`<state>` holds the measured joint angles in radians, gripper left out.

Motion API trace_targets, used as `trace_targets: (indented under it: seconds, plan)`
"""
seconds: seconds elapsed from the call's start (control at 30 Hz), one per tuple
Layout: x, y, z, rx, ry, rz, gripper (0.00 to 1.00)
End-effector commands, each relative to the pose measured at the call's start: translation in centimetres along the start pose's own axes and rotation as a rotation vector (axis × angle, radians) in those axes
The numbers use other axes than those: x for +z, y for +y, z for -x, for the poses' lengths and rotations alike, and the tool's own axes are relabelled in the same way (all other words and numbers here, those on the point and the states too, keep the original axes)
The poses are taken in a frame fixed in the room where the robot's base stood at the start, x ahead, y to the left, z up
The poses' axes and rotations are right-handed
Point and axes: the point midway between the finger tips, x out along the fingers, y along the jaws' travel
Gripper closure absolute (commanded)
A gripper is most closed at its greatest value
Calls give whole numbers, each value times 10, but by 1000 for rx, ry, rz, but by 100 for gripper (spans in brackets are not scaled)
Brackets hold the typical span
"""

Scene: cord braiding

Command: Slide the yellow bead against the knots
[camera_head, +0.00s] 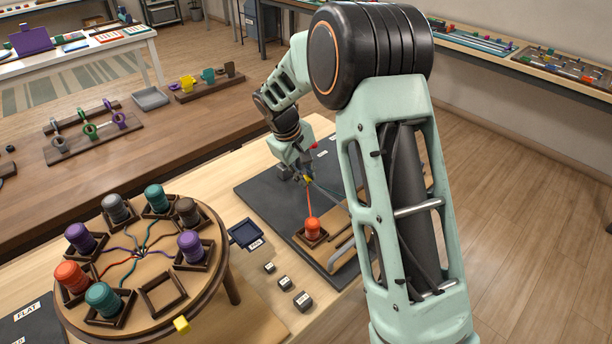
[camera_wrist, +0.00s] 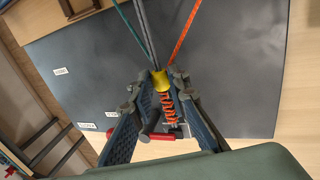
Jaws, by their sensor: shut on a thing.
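The yellow bead (camera_wrist: 161,82) sits between the fingertips of my gripper (camera_wrist: 157,86) in the wrist view. Teal (camera_wrist: 134,34), grey (camera_wrist: 146,30) and orange (camera_wrist: 185,33) cords run into the bead from above. The orange knots (camera_wrist: 168,105) wrap the cords just below the bead, between my fingers; I cannot tell whether bead and knots touch. In the head view my gripper (camera_head: 303,176) is over the dark mat (camera_head: 262,190), with a small yellow spot of the bead (camera_head: 308,179) showing. The orange cord runs from there to an orange spool (camera_head: 312,229).
A red-ended clamp or handle (camera_wrist: 158,136) lies beyond the knots. A round braiding stand (camera_head: 215,220) with several spools and a yellow marker (camera_head: 181,324) stands at left. Small labelled blocks (camera_head: 285,283) and a dark tray (camera_head: 245,234) lie between stand and mat.

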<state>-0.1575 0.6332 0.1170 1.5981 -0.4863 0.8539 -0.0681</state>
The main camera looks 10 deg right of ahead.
Motion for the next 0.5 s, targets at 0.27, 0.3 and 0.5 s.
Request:
trace_targets:
  seconds: [0.27,0.3,0.5]
  plan:
    - [0,0,0,0,1,0,66]
    - [0,0,0,0,1,0,66]
    - [0,0,3,1,1,0,66]
